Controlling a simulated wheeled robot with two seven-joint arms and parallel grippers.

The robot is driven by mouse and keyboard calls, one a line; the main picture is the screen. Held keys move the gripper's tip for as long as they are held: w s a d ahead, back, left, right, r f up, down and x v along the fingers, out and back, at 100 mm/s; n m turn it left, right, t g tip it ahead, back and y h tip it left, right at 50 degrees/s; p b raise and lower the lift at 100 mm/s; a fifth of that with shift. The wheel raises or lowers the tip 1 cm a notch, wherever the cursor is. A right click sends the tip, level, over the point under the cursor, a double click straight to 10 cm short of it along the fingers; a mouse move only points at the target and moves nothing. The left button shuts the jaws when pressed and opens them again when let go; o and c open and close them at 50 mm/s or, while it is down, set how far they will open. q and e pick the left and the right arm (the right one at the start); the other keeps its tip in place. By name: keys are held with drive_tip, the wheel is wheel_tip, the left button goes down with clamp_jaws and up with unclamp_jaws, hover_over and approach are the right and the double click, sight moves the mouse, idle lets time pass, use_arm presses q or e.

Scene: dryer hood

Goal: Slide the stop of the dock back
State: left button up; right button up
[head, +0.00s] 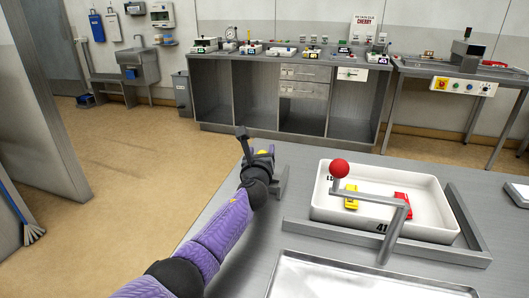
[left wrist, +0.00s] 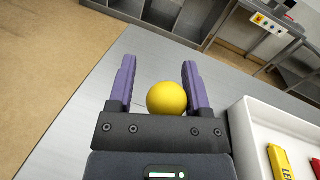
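The dock is a grey metal frame (head: 466,222) on the steel table, around a white tray (head: 440,236). A grey upright piece (head: 283,182), which may be the stop, stands left of the tray, beside my left gripper. My left gripper (head: 257,146) is over the table's far left part. In the left wrist view its purple fingers (left wrist: 158,66) are spread, with a yellow ball knob (left wrist: 167,98) between them near the palm. A gap shows left of the knob; contact on its right is unclear. What the knob sits on is hidden. My right gripper is not in view.
A red ball (head: 339,168) on a bent grey bar (head: 375,199) stands over the tray. The tray holds a yellow block (head: 351,196) and a red block (head: 402,204). A shallow metal tray (head: 350,284) lies in front. Floor is free to the left.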

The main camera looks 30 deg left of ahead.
use_arm(q)
drive_tip(key=shift+o, duration=0.8)
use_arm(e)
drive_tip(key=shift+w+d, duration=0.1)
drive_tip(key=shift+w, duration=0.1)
use_arm(q)
drive_tip(key=shift+s+d+r+p, duration=0.15)
drive_tip(key=shift+s+p, duration=0.05)
drive_tip(key=shift+p, duration=0.1)
drive_tip(key=p+v, duration=0.2)
drive_tip(key=shift+s+d+r, duration=0.15)
drive_tip(key=shift+s+r, duration=0.05)
drive_tip(key=shift+s, duration=0.1)
drive_tip(key=p+v, duration=0.1)
drive_tip(key=v, duration=0.2)
drive_tip(key=p+v, duration=0.2)
drive_tip(key=v, duration=0.1)
drive_tip(key=shift+f, duration=0.2)
drive_tip(key=shift+s+d, duration=0.1)
drive_tip(key=shift+s, duration=0.25)
drive_tip(key=shift+f, duration=0.15)
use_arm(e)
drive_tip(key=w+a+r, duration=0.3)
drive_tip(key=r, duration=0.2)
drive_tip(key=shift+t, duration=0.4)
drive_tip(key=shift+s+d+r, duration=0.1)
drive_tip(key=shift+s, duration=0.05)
